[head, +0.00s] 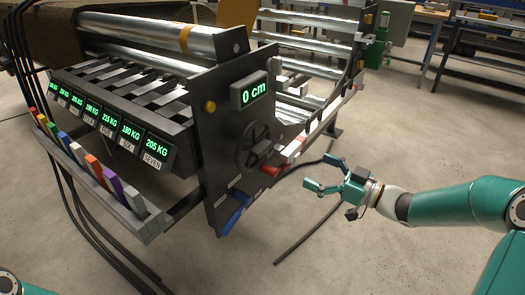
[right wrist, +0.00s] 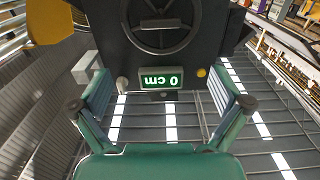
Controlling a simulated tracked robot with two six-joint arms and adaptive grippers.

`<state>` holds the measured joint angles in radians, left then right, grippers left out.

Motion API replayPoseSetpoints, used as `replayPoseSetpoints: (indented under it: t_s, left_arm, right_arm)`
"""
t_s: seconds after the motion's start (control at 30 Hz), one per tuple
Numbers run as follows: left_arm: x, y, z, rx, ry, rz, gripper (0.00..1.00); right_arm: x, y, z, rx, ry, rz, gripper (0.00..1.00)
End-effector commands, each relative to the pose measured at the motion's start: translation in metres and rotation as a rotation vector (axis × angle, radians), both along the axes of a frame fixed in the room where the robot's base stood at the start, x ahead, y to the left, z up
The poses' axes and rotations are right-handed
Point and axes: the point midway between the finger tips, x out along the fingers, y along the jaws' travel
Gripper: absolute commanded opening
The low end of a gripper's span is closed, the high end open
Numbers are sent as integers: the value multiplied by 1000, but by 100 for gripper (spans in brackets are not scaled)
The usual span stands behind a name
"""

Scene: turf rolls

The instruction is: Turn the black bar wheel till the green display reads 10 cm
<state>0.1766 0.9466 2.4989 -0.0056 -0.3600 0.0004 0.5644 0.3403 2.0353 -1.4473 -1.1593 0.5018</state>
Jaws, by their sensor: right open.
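The black bar wheel (head: 254,147) is mounted on the dark end plate of the machine, below the display. The green display (head: 253,91) reads 0 cm. In the right wrist view the wheel (right wrist: 160,22) is at the top, partly cut off, and the display (right wrist: 161,81) appears upside down, also reading 0 cm. My right gripper (head: 320,173) is open and empty, to the right of the wheel and apart from it. In the right wrist view its two fingers (right wrist: 158,85) stand wide apart, with the display between them. My left gripper is out of view.
A red handle (head: 270,171), a blue handle (head: 236,218) and white blocks (head: 292,150) sit around the wheel's plate. A yellow button (head: 210,106) is left of the display. Colored levers (head: 110,180) and several KG displays line the left side. Floor at front right is clear except for cables.

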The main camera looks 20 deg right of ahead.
Motion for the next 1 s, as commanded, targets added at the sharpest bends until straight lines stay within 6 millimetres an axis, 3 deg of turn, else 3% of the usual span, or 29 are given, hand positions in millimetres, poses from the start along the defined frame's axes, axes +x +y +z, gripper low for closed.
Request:
replayPoseSetpoints:
  t_s: [0.27,0.7,1.0]
  left_arm:
    - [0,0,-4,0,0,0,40]
    - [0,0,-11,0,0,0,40]
    - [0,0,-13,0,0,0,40]
  right_arm:
    - [28,25,0,-1,-3,9,100]
    - [102,82,-1,-2,-2,7,100]
    - [127,101,0,-2,0,3,100]
